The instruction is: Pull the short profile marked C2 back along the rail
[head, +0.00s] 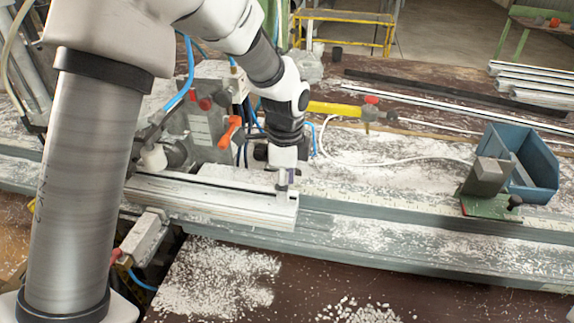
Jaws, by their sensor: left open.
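A short white profile (215,203) lies along the grey-green rail (420,222), at the left half of the bench. No C2 marking can be read on it. My left gripper (283,184) points down at the profile's right end, with its fingertips at or just above the top of the profile. It is open; the picture is too small to show whether the fingers touch the profile. My left arm covers the area left of the profile's far end. My right gripper is out of view.
A clamp with an orange lever (229,132) stands behind the profile. A green-based stop block (487,180) and a blue bin (537,164) are at the right. A yellow tool (335,108) lies behind the rail. White chips cover the bench; the rail between profile and block is free.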

